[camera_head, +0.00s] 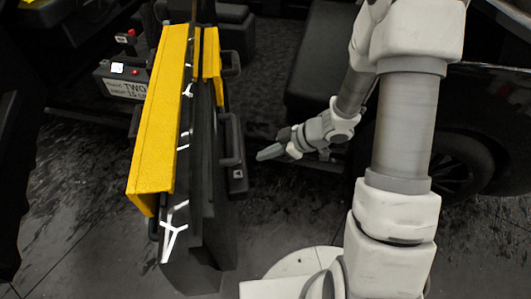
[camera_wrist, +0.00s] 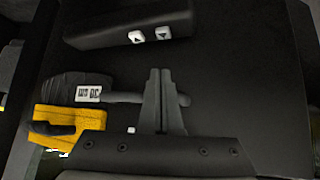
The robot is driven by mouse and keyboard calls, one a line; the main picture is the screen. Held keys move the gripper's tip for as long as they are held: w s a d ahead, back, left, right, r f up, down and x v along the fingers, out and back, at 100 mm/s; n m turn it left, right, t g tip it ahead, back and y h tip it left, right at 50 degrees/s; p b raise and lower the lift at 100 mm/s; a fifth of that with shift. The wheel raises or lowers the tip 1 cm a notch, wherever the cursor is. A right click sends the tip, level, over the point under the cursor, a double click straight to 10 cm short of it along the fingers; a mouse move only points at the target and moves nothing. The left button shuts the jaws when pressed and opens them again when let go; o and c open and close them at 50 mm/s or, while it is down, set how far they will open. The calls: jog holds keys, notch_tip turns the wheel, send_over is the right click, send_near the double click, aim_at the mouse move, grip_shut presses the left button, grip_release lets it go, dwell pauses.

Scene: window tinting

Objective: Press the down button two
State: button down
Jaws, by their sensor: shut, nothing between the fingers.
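Two small white buttons with dark arrow marks, a left one (camera_wrist: 137,37) and a right one (camera_wrist: 163,33), sit side by side on a dark box in the wrist view. The arrows are too small to tell which is down. My gripper (camera_wrist: 160,72) is shut and empty, its fingertips below the buttons in the picture and apart from them. In the head view my gripper (camera_head: 263,154) is just right of the tall dark yellow-topped unit (camera_head: 160,110). A box with a label reading TWO (camera_head: 125,88) and a lit white square (camera_head: 117,68) stands left of that unit.
In the wrist view a dark bar with a white label (camera_wrist: 88,94) and a yellow block (camera_wrist: 68,128) lie left of the fingers. A dark handle (camera_head: 228,143) sticks out from the unit's right side. A car wheel (camera_head: 460,160) is at right.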

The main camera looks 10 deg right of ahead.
jog(key=shift+b, duration=0.35)
jog(key=shift+s+a+r+b, duration=0.1)
jog(key=shift+s+r+b, duration=0.1)
jog(key=shift+r+b, duration=0.6)
jog(key=shift+f, duration=0.1)
jog(key=b, duration=0.5)
send_over(234, 173)
jog(key=s+d, duration=0.1)
jog(key=d, duration=0.1)
jog(key=f, duration=0.7)
jog(key=shift+d+f, duration=0.2)
jog(key=shift+f, duration=0.15)
notch_tip(234, 173, down, 2)
jog(key=shift+d+f+b, duration=0.15)
jog(key=shift+b, duration=0.2)
jog(key=shift+f, duration=0.5)
jog(key=shift+f, duration=0.1)
